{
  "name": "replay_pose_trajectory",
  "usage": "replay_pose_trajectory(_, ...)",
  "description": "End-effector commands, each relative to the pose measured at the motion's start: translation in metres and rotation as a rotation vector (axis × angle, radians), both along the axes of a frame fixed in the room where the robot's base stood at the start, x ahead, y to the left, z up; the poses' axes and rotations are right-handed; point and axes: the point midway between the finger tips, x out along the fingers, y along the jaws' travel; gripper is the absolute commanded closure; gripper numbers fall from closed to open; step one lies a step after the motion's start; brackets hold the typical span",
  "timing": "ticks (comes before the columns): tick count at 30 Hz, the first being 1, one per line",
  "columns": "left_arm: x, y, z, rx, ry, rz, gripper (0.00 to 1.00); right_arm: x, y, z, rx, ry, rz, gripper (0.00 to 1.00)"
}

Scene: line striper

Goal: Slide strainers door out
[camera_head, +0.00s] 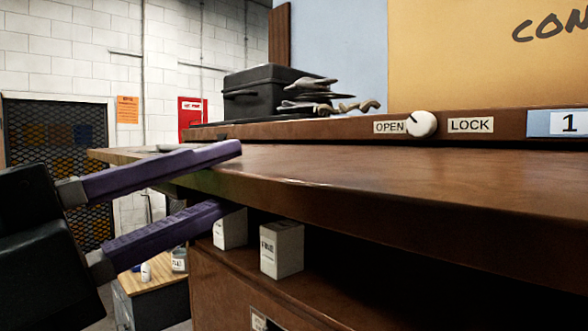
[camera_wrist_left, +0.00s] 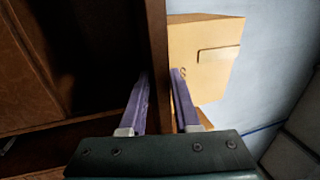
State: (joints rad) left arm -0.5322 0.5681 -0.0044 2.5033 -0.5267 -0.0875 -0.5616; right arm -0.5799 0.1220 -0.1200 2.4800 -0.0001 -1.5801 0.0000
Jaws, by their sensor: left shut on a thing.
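A brown wooden board (camera_head: 420,172) runs across the head view from the left to the right edge; I cannot tell whether it is the strainers door. My left gripper (camera_head: 232,177) has one purple finger above the board and the other below it. It is shut on the board near its left end. In the left wrist view the gripper (camera_wrist_left: 160,75) has its fingers on either side of the thin board edge (camera_wrist_left: 157,35). No door labelled for strainers shows. My right gripper is not in view.
A white knob (camera_head: 421,124) sits between OPEN and LOCK labels behind the board. A black case (camera_head: 268,92) stands at the back. Small white boxes (camera_head: 282,250) stand under the board. A cardboard box (camera_wrist_left: 205,55) is right of the board edge in the wrist view.

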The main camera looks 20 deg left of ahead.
Motion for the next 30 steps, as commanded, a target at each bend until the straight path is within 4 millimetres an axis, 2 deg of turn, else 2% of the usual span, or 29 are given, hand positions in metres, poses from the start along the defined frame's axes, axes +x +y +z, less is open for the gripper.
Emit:
replay_pose_trajectory(15,-0.036,0.016,0.002,-0.001,-0.001,0.003,1.00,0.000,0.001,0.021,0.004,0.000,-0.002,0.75)
replay_pose_trajectory(26,-0.042,0.018,0.001,0.000,-0.003,0.000,1.00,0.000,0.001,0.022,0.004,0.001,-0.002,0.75)
replay_pose_trajectory(27,-0.042,0.018,0.001,0.000,-0.003,0.000,0.68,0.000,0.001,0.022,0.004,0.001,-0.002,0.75)
replay_pose_trajectory(30,-0.042,0.017,0.001,0.000,-0.002,0.000,0.57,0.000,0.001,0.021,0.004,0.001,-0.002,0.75)
